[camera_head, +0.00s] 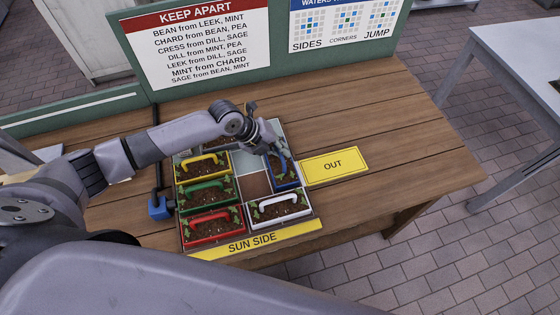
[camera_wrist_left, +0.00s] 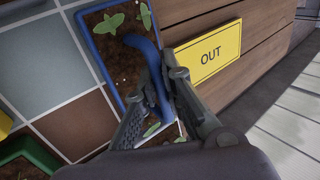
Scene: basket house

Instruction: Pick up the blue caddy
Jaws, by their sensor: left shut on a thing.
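The blue caddy (camera_head: 289,176) is a small open tray of dark soil with green seedlings and a blue handle. It sits in the right column of the tiled board, beside the OUT card. My left gripper (camera_head: 268,148) reaches over it from the left and is shut on its handle. In the left wrist view the two fingers (camera_wrist_left: 160,95) close around the blue handle (camera_wrist_left: 160,85), and the caddy's blue rim (camera_wrist_left: 100,55) shows beside them. I cannot tell whether the caddy is lifted off the board. My right gripper is not in view.
Yellow (camera_head: 203,166), green (camera_head: 208,193), red (camera_head: 213,227) and white (camera_head: 278,207) caddies stand close by on the board. A brown tile (camera_head: 254,186) is empty. The yellow OUT card (camera_head: 335,166) lies to the right on clear wood. A sign board stands behind.

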